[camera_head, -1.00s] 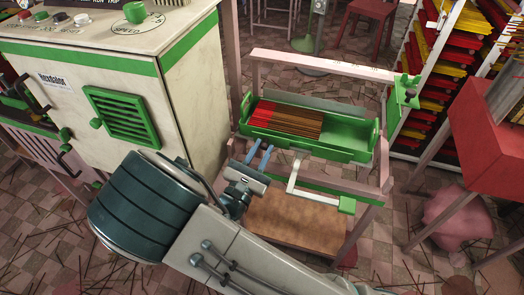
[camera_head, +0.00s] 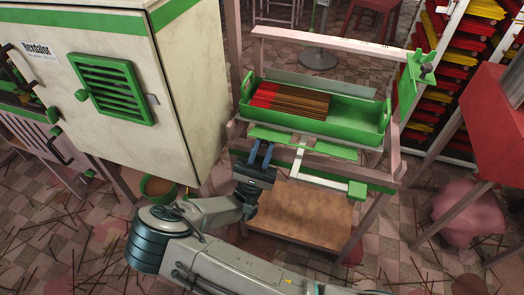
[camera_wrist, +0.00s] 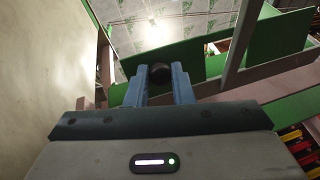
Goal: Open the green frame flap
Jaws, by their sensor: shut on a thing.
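The green frame flap (camera_head: 335,150) shows in the head view as a narrow green strip in front of and below the green tray, with a white bracket (camera_head: 298,160) crossing it. It sticks out from the frame. My gripper (camera_head: 262,150) is at the flap's left part, with its blue fingers pointing up to it. In the wrist view my gripper (camera_wrist: 160,78) is shut on a dark round knob (camera_wrist: 160,71). Green panels (camera_wrist: 280,45) rise behind and right of the fingers. How the knob joins the flap is hidden.
The green tray (camera_head: 345,118) holds red-tipped brown sticks. A cream cabinet (camera_head: 165,90) stands close on the left, with a green pot (camera_head: 158,188) below it. A wooden board (camera_head: 305,215) lies low in the frame. A red bin (camera_head: 500,125) is at right.

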